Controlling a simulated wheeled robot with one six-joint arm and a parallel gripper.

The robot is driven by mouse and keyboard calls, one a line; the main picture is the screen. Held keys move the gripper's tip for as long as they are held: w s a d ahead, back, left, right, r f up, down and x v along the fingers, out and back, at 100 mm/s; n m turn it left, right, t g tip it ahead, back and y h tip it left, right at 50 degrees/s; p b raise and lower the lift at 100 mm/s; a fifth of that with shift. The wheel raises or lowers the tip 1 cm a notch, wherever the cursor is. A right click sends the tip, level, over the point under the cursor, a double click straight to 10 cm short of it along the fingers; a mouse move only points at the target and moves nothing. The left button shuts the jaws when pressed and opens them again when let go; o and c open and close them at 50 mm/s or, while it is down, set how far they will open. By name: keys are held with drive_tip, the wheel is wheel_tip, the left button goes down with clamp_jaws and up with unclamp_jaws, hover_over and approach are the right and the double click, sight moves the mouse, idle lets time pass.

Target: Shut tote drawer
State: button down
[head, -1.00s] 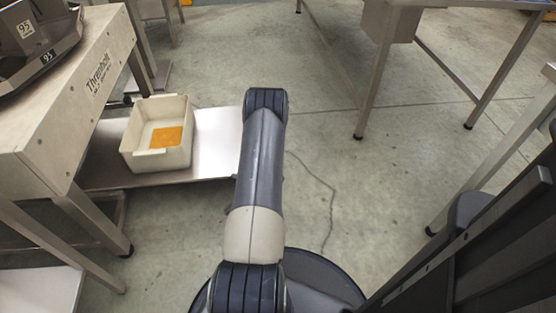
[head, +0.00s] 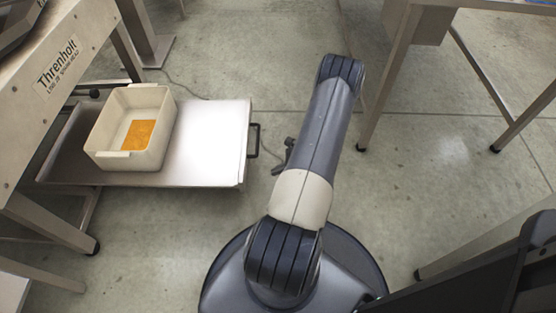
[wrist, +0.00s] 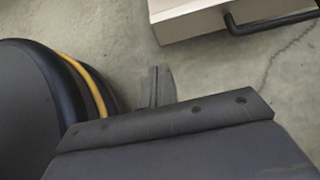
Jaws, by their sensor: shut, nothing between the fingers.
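The tote drawer (head: 205,165) is a flat metal tray pulled out from under the weigher marked Threnholt. A pale tote (head: 112,155) with an orange patch inside stands on it. The drawer's black bar handle (head: 255,141) is on its right end. My gripper (head: 284,158) is low, just right of the handle and apart from it, partly hidden by my arm. In the wrist view, my gripper's fingers (wrist: 157,80) are together and empty. The drawer's end (wrist: 190,18) and handle (wrist: 272,22) show above and to the right of them.
The weigher's legs (head: 50,222) stand left of and below the drawer. Another metal table's leg (head: 385,85) stands right of my arm. Bare concrete floor (head: 200,225) lies in front of the drawer, and a thin dark line runs across the floor behind it.

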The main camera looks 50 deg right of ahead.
drive_tip(key=w+r+b+x, duration=0.1)
drive_tip(key=b+x, duration=0.3)
drive_tip(key=x, duration=0.8)
drive_tip(key=shift+w+a+r, duration=0.15)
drive_tip(key=shift+w+r, duration=0.05)
drive_tip(key=shift+w, duration=0.2)
